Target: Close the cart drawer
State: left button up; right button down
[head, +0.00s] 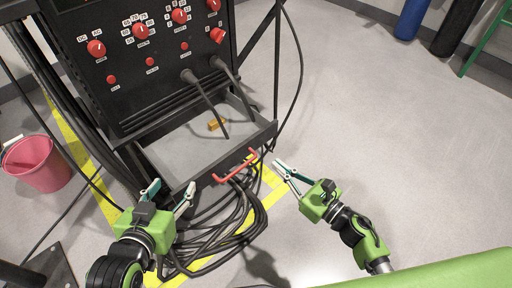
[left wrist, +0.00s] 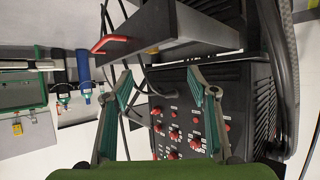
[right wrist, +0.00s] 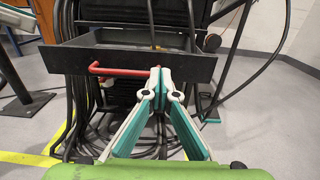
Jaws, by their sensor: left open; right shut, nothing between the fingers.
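The cart drawer (head: 205,183) is pulled out from the front of the black cart (head: 118,112). It has a red handle (head: 236,166) on its front, and a small yellow-orange thing (head: 217,124) lies inside. My right gripper (head: 277,163) is shut and empty, just right of the handle and apart from it in the head view. In the right wrist view its tips (right wrist: 156,70) overlap the handle's right end (right wrist: 118,71); contact cannot be told. My left gripper (head: 174,186) is open and empty near the drawer's left front corner. The left wrist view shows the drawer (left wrist: 165,35) beyond its fingers (left wrist: 160,90).
Black cables (head: 225,225) hang coiled below the drawer, and two leads drop into it from the panel. A pink bucket (head: 38,163) stands at left. Yellow tape (head: 268,184) marks the floor.

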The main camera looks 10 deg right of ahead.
aim_at(249, 141)
jog(key=x, duration=0.9)
jog(key=shift+w+a, duration=0.1)
jog(key=shift+w, duration=0.05)
pick_arm(q)
jog(key=shift+w+d+r+t, duration=0.25)
jog(key=shift+w+r+t, duration=0.25)
jog(key=shift+r, duration=0.2)
pick_arm(e)
jog(key=shift+w+a, duration=0.25)
jog(key=shift+w, duration=0.1)
